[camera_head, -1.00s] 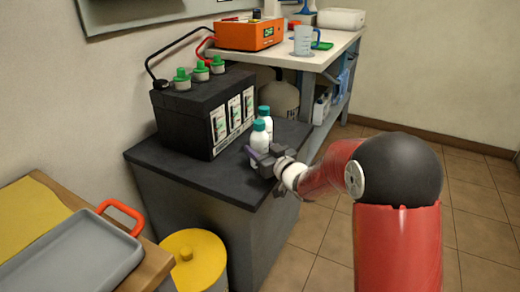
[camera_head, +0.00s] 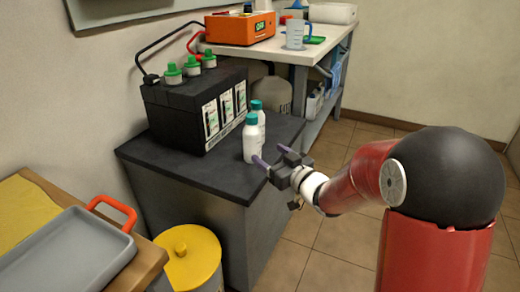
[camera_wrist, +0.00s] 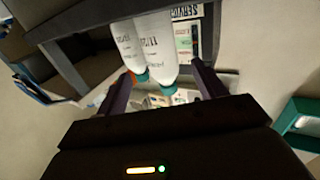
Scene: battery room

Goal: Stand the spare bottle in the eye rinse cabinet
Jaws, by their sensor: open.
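Two white bottles with teal caps stand upright, close together, on the dark bench top: the front bottle (camera_head: 250,143) and the rear bottle (camera_head: 260,122). I cannot tell which is the spare. My gripper (camera_head: 271,156) is open and empty, just right of the front bottle, with its purple fingers pointing toward the pair. In the wrist view, both bottles, the nearer (camera_wrist: 160,45) and the other (camera_wrist: 127,44), show beyond and between the parted fingers (camera_wrist: 162,88). I cannot identify the eye rinse cabinet for certain; a green-edged box (camera_wrist: 288,118) shows at the right of the wrist view.
An orange device (camera_head: 240,28) and a jug (camera_head: 297,34) are on the white table. A yellow bin (camera_head: 190,255) and grey tray (camera_head: 70,250) are at lower left.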

